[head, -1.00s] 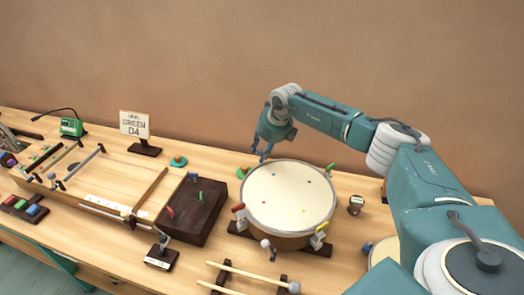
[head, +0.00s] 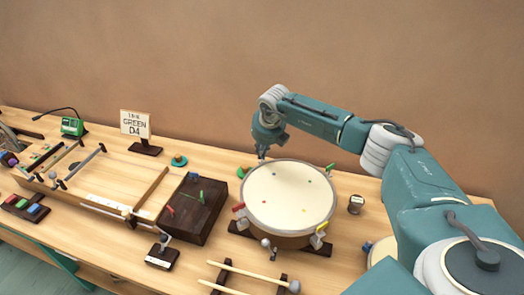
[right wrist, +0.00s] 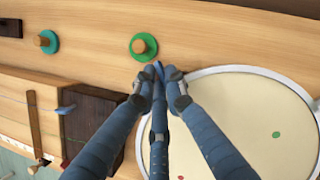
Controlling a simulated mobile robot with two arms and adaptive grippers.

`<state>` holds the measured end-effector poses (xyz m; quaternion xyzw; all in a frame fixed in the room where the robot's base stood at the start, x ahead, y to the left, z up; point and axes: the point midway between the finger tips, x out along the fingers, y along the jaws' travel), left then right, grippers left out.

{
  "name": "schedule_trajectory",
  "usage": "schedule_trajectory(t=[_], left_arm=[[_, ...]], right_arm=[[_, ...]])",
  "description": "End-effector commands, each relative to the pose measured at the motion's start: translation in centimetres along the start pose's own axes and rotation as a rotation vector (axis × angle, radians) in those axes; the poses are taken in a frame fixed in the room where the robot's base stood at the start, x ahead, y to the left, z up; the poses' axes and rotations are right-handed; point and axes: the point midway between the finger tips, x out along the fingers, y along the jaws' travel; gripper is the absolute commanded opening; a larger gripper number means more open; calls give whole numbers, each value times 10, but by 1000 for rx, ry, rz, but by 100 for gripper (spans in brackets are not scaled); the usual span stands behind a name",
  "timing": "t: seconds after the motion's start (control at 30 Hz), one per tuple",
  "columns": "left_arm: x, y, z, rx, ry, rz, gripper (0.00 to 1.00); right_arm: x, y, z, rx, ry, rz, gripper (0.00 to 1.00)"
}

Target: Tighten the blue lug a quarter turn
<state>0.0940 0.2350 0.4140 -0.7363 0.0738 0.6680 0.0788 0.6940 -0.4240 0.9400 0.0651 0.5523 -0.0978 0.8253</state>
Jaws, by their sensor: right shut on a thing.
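The drum (head: 288,195) has a pale head with small coloured dots and coloured lugs around its rim. My right gripper (head: 262,155) is at the drum's far left edge, pointing down. In the right wrist view its fingers (right wrist: 159,78) are shut on a small blue piece, the blue lug (right wrist: 157,67), just outside the drum's rim. The fingers hide most of this lug, and its angle is hard to tell. In the head view the lug is not distinct from the gripper. My left gripper is not in view.
A green disc with a wooden knob (right wrist: 144,46) lies close to my right fingertips. A teal disc (head: 179,161) and a dark wooden box (head: 190,210) stand left of the drum. A sign reading "GREEN D4" (head: 135,124) stands behind. Mallets (head: 250,272) lie in front.

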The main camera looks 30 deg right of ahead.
Motion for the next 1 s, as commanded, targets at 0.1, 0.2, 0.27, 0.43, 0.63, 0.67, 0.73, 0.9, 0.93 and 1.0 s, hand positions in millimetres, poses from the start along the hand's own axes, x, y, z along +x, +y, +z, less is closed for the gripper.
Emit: schedule_trajectory(t=[0.1,0.2,0.27,0.43,0.63,0.67,0.73,0.9,0.93,1.0], left_arm=[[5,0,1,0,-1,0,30],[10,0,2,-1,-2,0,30],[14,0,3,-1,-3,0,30],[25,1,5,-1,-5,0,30],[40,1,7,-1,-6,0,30],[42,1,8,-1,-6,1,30],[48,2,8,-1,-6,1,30],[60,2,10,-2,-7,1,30],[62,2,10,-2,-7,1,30],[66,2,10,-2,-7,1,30]], right_arm=[[1,2,2,100,-4,-41,0],[1,2,2,188,-5,-77,0],[2,3,3,241,-5,-99,0],[3,4,3,392,-5,-159,0],[3,4,5,569,-6,-232,0],[3,4,5,597,-6,-244,0],[4,5,5,658,-5,-268,0],[4,5,7,801,-6,-328,0],[4,4,6,826,-6,-338,0],[3,5,7,878,-6,-359,0]])
